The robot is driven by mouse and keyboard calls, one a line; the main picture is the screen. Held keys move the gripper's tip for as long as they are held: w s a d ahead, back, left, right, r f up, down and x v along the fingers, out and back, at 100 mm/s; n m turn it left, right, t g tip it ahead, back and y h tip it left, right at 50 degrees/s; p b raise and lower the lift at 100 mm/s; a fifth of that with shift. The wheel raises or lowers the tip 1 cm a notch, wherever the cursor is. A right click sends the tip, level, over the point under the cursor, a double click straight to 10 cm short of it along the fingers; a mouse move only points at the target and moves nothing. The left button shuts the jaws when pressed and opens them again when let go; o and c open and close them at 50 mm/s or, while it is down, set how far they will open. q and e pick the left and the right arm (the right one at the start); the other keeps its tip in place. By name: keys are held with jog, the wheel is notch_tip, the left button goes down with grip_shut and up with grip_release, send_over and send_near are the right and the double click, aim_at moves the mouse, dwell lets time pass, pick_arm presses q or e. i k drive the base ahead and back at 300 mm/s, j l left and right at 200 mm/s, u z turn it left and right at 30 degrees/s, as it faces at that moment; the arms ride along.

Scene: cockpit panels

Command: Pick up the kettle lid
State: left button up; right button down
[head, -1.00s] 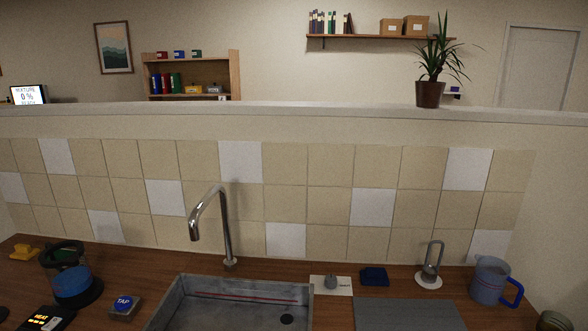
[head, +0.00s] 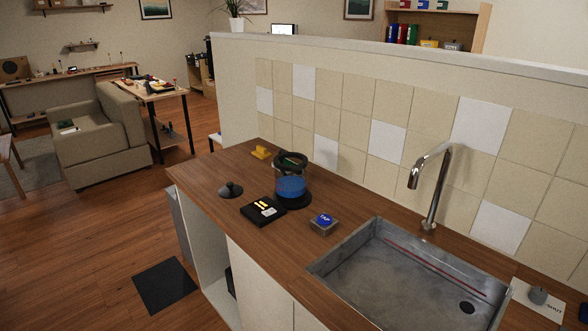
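The kettle lid (head: 230,189) is a small dark disc with a knob on top. It lies on the wooden counter (head: 217,170), to the left of the kettle and apart from it. The kettle (head: 291,183) has clear walls with blue liquid inside, a dark handle and no lid on top. It stands on a round black base (head: 293,200). Neither of my grippers shows in the head view.
A black HEAT panel (head: 262,210) lies in front of the kettle, and a TAP button block (head: 323,224) sits right of it. A yellow object (head: 261,152) is at the back. The sink (head: 410,270) and faucet (head: 434,187) are right. Open floor lies left.

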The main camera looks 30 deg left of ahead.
aim_at(230, 190)
jog(key=u, duration=1.1)
